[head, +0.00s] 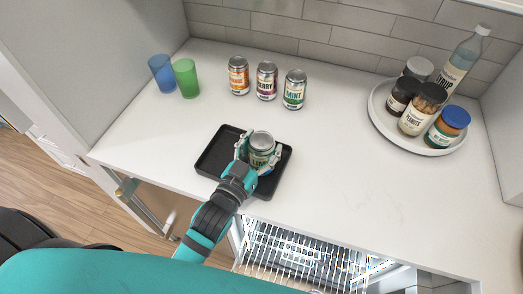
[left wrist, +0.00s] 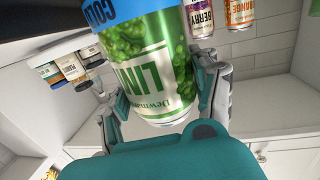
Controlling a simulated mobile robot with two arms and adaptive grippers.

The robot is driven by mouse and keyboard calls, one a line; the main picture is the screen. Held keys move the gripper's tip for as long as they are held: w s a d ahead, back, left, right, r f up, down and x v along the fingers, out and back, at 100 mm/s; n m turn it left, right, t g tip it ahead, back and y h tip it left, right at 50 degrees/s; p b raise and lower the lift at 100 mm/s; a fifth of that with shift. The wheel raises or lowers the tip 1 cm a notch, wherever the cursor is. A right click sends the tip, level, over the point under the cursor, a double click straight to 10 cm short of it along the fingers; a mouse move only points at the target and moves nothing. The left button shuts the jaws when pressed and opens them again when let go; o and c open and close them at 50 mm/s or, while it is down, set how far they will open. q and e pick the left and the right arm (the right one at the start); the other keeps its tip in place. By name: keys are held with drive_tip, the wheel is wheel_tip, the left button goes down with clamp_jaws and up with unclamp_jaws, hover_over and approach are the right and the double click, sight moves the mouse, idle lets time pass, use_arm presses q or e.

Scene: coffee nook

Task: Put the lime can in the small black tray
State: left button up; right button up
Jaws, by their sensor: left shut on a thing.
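The lime can (head: 262,141) stands about upright between the fingers of my left gripper (head: 259,158), over the right part of the small black tray (head: 212,157). I cannot tell whether its base touches the tray floor. In the left wrist view the can (left wrist: 150,65) fills the middle, with its green and white label facing the camera. The fingers of the left gripper (left wrist: 165,95) are closed on both sides of it. The lower part of the can is hidden by the gripper in the head view. My right gripper is not in view.
An orange can (head: 238,76), a berry can (head: 266,81) and a mint can (head: 294,90) stand behind the tray. Blue (head: 162,74) and green (head: 186,78) cups stand at back left. A round white tray (head: 377,115) holds jars and a bottle. The counter (head: 340,190) right of the black tray is clear.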

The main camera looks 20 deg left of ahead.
use_arm(q)
drive_tip(key=shift+r, duration=0.2)
drive_tip(key=shift+f, duration=0.1)
drive_tip(key=o, duration=1.5)
drive_tip(key=shift+f, duration=0.15)
drive_tip(key=shift+o, duration=0.2)
drive_tip(key=shift+r, duration=0.2)
drive_tip(key=shift+s+f, duration=0.15)
drive_tip(key=shift+s, duration=0.2)
drive_tip(key=s+a+b, duration=0.2)
drive_tip(key=s+b, duration=0.1)
drive_tip(key=s, duration=0.8)
drive_tip(key=shift+r, duration=0.4)
